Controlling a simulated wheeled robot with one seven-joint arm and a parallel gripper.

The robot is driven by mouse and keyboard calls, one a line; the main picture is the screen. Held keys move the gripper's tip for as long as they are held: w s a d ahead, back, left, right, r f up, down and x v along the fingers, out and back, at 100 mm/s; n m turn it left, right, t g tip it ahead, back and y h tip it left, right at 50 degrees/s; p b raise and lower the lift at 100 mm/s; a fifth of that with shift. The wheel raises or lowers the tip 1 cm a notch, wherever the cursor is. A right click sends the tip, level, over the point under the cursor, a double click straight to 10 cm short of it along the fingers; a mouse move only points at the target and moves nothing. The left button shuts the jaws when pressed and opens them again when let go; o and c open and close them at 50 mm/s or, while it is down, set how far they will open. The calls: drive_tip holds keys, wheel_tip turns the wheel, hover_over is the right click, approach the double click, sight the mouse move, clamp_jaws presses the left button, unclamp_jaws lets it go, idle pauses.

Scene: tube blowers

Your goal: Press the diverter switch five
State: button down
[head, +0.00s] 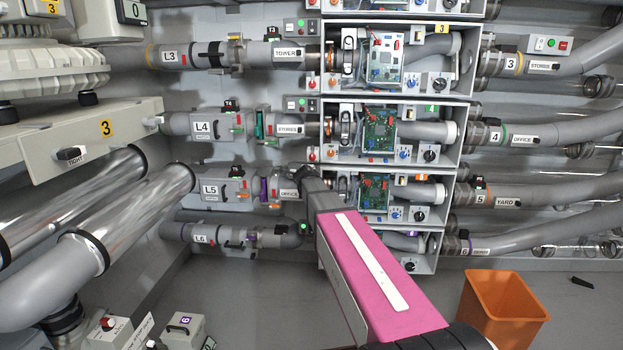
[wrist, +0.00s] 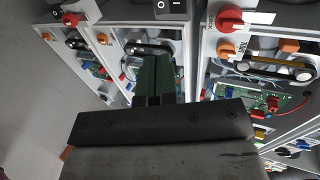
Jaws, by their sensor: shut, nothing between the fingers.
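The line-five unit is the open box (head: 436,213) in the third row of the head view, right of the pipe labelled L5 (head: 210,188). It holds a green circuit board (head: 375,190) and small knobs. I cannot tell which control is diverter switch five; my arm covers part of this row. My gripper (wrist: 155,80) shows in the wrist view with its dark fingers together and empty, in front of the boxes.
Similar boxes stand above and below, with pipes on both sides. An orange bin (head: 490,325) stands on the floor at the right. Large shiny tubes (head: 140,215) fill the left side. Small grey control boxes (head: 183,333) are at the bottom left. Grey floor is open between.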

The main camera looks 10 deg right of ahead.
drive_tip(key=x, duration=1.4)
drive_tip(key=shift+w+f, duration=0.15)
drive_tip(key=shift+w+r, duration=0.1)
drive_tip(key=shift+r, duration=0.8)
drive_tip(key=shift+d, duration=0.1)
